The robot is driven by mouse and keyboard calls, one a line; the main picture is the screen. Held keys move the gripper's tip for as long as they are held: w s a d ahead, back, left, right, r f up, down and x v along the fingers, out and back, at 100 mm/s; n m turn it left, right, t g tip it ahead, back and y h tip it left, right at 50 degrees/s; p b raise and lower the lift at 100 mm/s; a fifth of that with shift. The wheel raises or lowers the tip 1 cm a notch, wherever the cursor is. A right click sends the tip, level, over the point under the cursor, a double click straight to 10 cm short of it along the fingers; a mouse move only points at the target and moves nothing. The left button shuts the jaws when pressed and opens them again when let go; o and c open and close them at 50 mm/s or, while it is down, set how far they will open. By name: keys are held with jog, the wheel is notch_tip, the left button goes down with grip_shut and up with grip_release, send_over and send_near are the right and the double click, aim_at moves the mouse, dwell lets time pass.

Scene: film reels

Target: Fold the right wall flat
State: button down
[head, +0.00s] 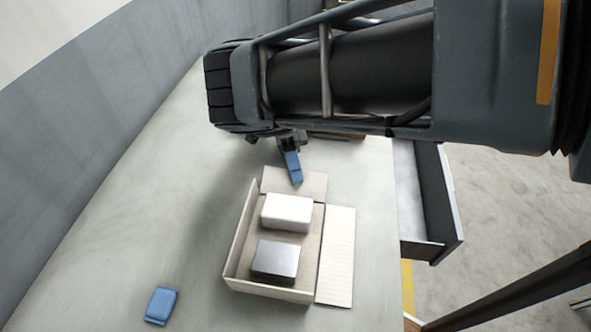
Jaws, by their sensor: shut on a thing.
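A shallow open cardboard box (231,250) stands on the pale table, with its left and near walls upright. Its right wall (337,257) lies folded outward, flat or nearly flat on the table. The far wall (312,184) shows as a short panel behind the contents; its exact tilt is hard to tell. My gripper (295,180) reaches down at this far wall, its blue fingers overlapping the panel's upper middle. It appears shut on it, though only one finger shows clearly. My gripper is away from the right wall.
Inside the box are a white block (287,212) and a dark grey block (275,261). A blue case (161,305) lies on the table (130,200) at near left. An open drawer (437,205) juts out at right. My arm hides the far table.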

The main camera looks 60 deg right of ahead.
jog(key=c, duration=1.6)
grip_release()
jog(key=shift+w, duration=0.1)
jog(key=b+v, duration=0.2)
jog(key=v, duration=0.3)
jog(key=shift+w+d+b, duration=0.25)
jog(key=shift+w+b, duration=0.05)
jog(key=shift+b, duration=0.1)
jog(key=shift+b+v, duration=0.35)
jog(key=shift+v, duration=0.6)
jog(key=shift+s+r, duration=0.1)
jog(key=shift+r, duration=0.05)
